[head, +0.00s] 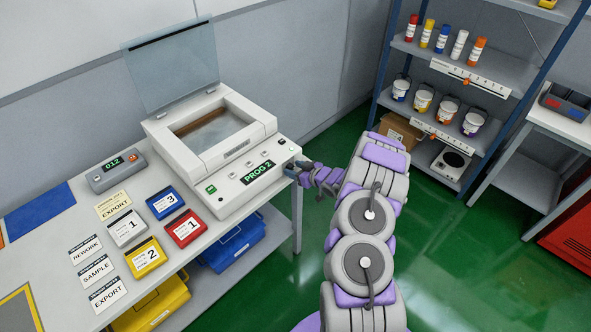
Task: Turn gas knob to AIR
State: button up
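A white machine (218,150) with a raised clear lid (170,68) stands on the bench. Its front panel has a green display reading "PROG 2" (257,172), a green-lit button (211,189) and several small buttons. My gripper (292,171) is at the right end of this front panel, very close to it or touching it. No gas knob or AIR label can be made out; the gripper covers that end of the panel. The fingers are small and dark, and whether they are open or shut on something does not show.
The bench (62,235) holds a small grey unit reading "012" (116,170), coloured numbered cases and several label cards. Blue (232,243) and yellow (152,302) bins sit below. A shelf rack (470,63) stands at the back right. The green floor (440,240) has free room.

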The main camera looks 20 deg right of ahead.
jog(key=shift+a, duration=0.1)
grip_shut()
dwell(0.4)
jog(key=n+h, duration=0.2)
jog(key=shift+a+n+t+b, duration=0.15)
jog(key=shift+n+t+b, duration=0.25)
jog(key=n+p, duration=0.1)
jog(key=n+t+h, duration=0.1)
jog(key=n, duration=0.1)
jog(key=shift+s+a+h+p, duration=0.1)
jog(key=shift+a+h+p, duration=0.05)
jog(key=shift+h+p, duration=0.2)
jog(key=shift+s+a+f+n+t+h+p, duration=0.2)
jog(key=shift+n+t+p, duration=0.35)
jog(key=shift+n, duration=0.7)
jog(key=shift+w+d+f+n+t+h+p, duration=0.15)
jog(key=shift+n+t+h+p, duration=0.25)
jog(key=shift+n, duration=0.9)
jog(key=shift+s+a+f+n+t+h+p, duration=0.15)
jog(key=shift+n+t+p, duration=0.45)
jog(key=shift+n, duration=0.65)
jog(key=shift+w, duration=0.1)
